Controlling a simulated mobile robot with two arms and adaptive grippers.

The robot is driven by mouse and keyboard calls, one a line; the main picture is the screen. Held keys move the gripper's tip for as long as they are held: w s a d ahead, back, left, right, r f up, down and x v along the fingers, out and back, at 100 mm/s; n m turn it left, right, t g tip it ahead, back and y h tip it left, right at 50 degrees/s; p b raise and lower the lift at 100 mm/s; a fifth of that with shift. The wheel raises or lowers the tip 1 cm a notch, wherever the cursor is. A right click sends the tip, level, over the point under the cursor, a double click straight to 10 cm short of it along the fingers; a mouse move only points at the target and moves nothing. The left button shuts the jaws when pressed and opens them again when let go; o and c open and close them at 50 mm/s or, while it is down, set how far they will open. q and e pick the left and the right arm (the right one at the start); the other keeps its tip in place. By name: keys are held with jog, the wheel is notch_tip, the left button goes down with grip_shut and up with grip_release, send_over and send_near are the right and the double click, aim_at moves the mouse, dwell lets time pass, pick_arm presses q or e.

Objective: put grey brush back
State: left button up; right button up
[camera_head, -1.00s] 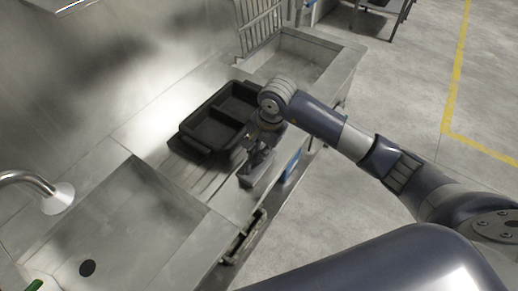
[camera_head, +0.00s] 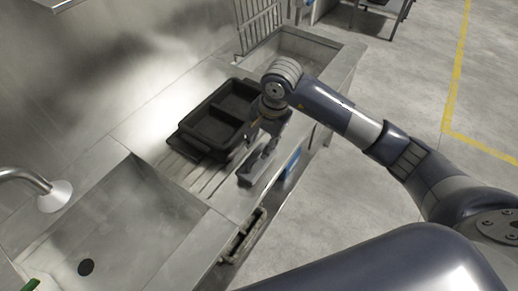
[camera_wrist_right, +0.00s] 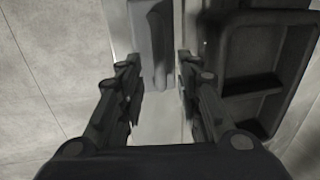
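The grey brush (camera_head: 258,168) appears as a grey, block-like object lying on the steel counter near its front edge, beside the black tray. My right gripper (camera_head: 262,137) is just above it and slightly to the tray side, pointing down. In the right wrist view the fingers (camera_wrist_right: 158,75) are spread, with nothing between them. The grey object (camera_wrist_right: 152,35) lies beyond the fingertips at the top, in line with the gap. Its far end is cut off. My left gripper is not in view.
A black two-compartment tray (camera_head: 205,130) stands on the counter behind the gripper; it also shows in the right wrist view (camera_wrist_right: 255,60). A sink (camera_head: 130,225) with a tap (camera_head: 40,188) is at lower left. Another basin (camera_head: 295,55) is at the back. Open floor lies right.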

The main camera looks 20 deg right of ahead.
notch_tip(320, 180, up, 8)
jog(key=s+d+b, duration=0.1)
jog(key=shift+s+b, duration=0.15)
jog(key=shift+b, duration=0.15)
jog(key=shift+r, duration=0.1)
